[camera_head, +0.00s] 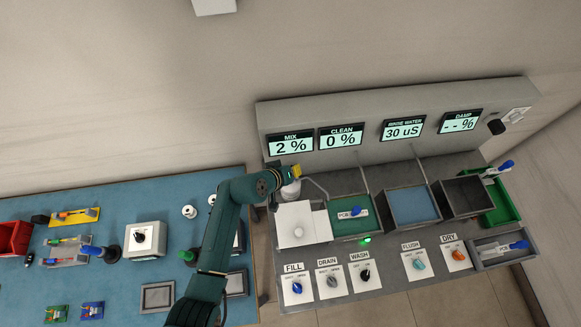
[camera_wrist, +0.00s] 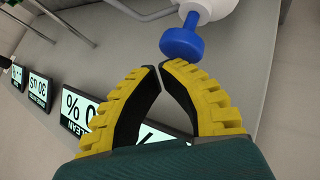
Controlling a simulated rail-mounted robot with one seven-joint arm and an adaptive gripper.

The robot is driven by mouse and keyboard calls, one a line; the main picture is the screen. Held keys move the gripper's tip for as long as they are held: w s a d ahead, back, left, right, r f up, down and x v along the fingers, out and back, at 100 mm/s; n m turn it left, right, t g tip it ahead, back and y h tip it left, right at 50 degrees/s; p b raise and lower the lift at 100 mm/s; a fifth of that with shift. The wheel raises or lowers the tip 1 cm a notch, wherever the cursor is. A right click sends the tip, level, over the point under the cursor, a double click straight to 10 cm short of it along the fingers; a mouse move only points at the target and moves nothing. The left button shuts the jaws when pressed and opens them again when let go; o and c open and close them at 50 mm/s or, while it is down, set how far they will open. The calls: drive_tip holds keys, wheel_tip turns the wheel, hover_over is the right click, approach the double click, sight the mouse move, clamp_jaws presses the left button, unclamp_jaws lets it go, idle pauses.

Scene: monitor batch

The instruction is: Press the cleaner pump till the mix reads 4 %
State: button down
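The MIX display (camera_head: 291,145) on the grey back panel reads 2 %. My gripper (camera_head: 298,171) is in front of the panel, just below the MIX display in the picture. It is over a white rounded body (camera_head: 290,189), which looks like the cleaner pump. In the wrist view my gripper (camera_wrist: 161,67) has its yellow fingertips together, with nothing between them. The blue head is hidden in the head view.
The CLEAN display (camera_head: 341,137) reads 0 %. A green-lined basin (camera_head: 345,229) with a blue-handled item, a blue-lined basin (camera_head: 412,206) and a dark basin (camera_head: 465,196) stand right of my gripper. Knobs line the front. A blue table (camera_head: 100,205) with several items is at left.

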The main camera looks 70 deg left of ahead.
sight(291, 143)
drive_tip(key=shift+f+b, duration=1)
drive_tip(key=shift+f, duration=0.35)
idle(0.8)
idle(0.3)
drive_tip(key=shift+r+p, duration=1.65)
drive_tip(key=shift+r, duration=0.05)
wheel_tip(291, 143, up, 5)
drive_tip(key=p, duration=0.4)
drive_tip(key=shift+r+p, duration=0.15)
drive_tip(key=shift+p, duration=0.25)
